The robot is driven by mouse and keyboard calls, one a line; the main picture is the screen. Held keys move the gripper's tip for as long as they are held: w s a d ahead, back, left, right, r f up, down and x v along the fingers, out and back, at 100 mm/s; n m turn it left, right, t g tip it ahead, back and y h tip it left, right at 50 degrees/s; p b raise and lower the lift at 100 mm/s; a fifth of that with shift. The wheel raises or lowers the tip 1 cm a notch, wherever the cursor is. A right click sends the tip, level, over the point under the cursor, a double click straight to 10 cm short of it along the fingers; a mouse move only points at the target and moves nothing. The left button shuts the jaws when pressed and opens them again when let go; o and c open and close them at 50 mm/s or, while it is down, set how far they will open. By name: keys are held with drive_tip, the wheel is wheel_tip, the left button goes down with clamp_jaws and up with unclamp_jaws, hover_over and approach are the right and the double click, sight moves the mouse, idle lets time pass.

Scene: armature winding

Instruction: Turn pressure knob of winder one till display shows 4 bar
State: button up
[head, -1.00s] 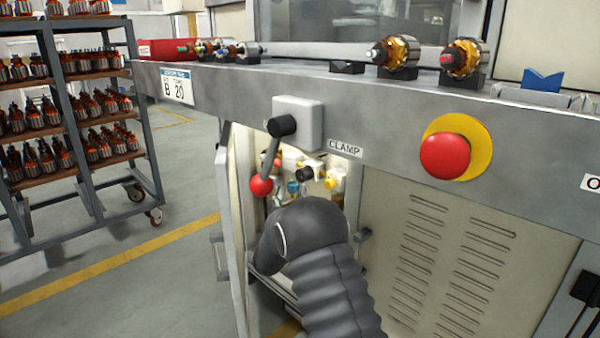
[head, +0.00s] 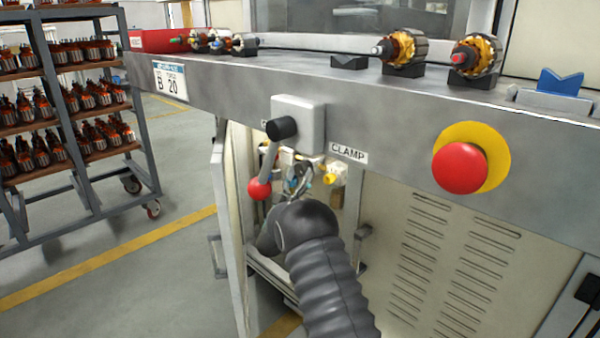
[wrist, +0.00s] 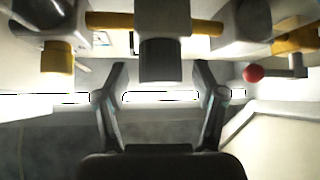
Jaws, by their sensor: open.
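In the wrist view, a dark cylindrical knob (wrist: 160,60) hangs from a grey body with yellow fittings on both sides. My gripper (wrist: 160,72) is open, with one finger to each side of the knob's lower end in the picture. Gaps show on both sides, and I see no contact. In the head view, my dark arm reaches into the open cabinet (head: 235,225) under the bench, and my gripper (head: 298,180) is partly hidden among the fittings there. The knob is not clear in the head view. I cannot make out a pressure display or reading.
A clamp lever with a red ball (head: 259,189) hangs close to my arm; a red ball (wrist: 253,73) also shows at right in the wrist view. A red emergency button (head: 460,168) sits on the bench front. A yellow fitting (wrist: 57,57) is left of my gripper.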

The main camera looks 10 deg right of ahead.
drive_tip(key=shift+w+d+r, duration=0.1)
drive_tip(key=shift+w+r, duration=0.1)
drive_tip(key=shift+r, duration=0.05)
drive_tip(key=c, duration=1.1)
drive_tip(key=shift+f+m+g+h+b, duration=0.3)
drive_tip(key=shift+m+g+h+b, duration=0.25)
drive_tip(key=shift+b, duration=0.5)
drive_tip(key=shift+c, duration=0.2)
drive_tip(key=m+g+h+b, duration=0.1)
drive_tip(key=m+b, duration=0.1)
drive_tip(key=m+g+h+b, duration=0.2)
drive_tip(key=m+b, duration=0.1)
drive_tip(key=shift+w+g, duration=0.1)
drive_tip(key=shift+g, duration=0.15)
drive_tip(key=shift+m+g+h+b, duration=0.35)
drive_tip(key=shift+m+g+b, duration=0.15)
drive_tip(key=shift+m+b, duration=0.2)
drive_tip(key=shift+r+m+g+h+p, duration=0.2)
drive_tip(key=shift+m+g+h, duration=0.15)
drive_tip(key=shift+m+g, duration=0.5)
drive_tip(key=shift+r+m+g+h+p, duration=0.15)
drive_tip(key=shift+m+g+h, duration=0.2)
drive_tip(key=shift+m+g, duration=0.5)
